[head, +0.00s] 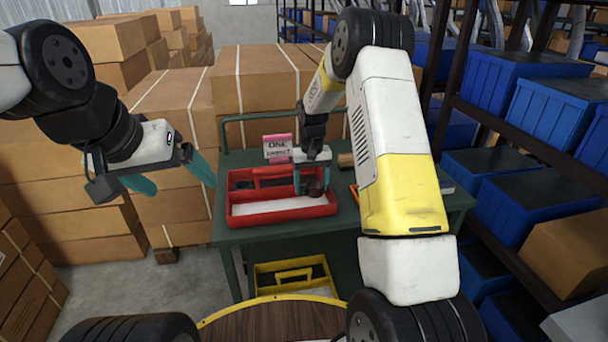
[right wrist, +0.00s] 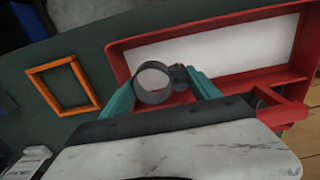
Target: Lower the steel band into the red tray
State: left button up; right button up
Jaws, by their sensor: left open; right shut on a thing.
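The steel band (right wrist: 152,84), a short dark grey ring, is between the teal fingers of my right gripper (right wrist: 160,92) in the right wrist view. In the head view my right gripper (head: 312,180) points down at the right end of the red tray (head: 285,216), shut on the band, which shows as a dark shape (head: 316,188). The band overlaps the tray's interior; I cannot tell whether it touches the floor. The tray (right wrist: 117,57), with its white floor, also shows in the right wrist view. My left gripper (head: 172,176) is open and empty, left of the table.
The tray sits on a green table (head: 232,232). An orange frame (right wrist: 64,86) lies beside it, and a pink-edged sign (head: 278,148) stands behind it. A yellow bin (head: 292,278) is below. Cardboard boxes (head: 75,160) stand left; blue bins (head: 560,108) fill right-hand shelves.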

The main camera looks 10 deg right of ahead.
aim_at(311, 196)
jog(key=shift+f, duration=2.25)
dwell(0.8)
jog(key=o, duration=1.5)
jog(key=shift+o, duration=0.2)
jog(key=shift+t, duration=0.3)
jog(key=r, duration=0.7)
jog(key=s+r, duration=0.1)
jog(key=r, duration=0.3)
jog(key=shift+s+d+r, duration=0.1)
jog(key=shift+d+r, duration=0.05)
jog(key=shift+r, duration=0.2)
jog(key=s+r+t+y, duration=0.2)
jog(key=s+r+t, duration=0.1)
jog(key=s+r, duration=1.55)
jog(key=s+r+t, duration=0.1)
jog(key=s+t, duration=0.1)
jog(key=s, duration=1.1)
jog(key=shift+d+t, duration=0.2)
jog(key=shift+t, duration=0.1)
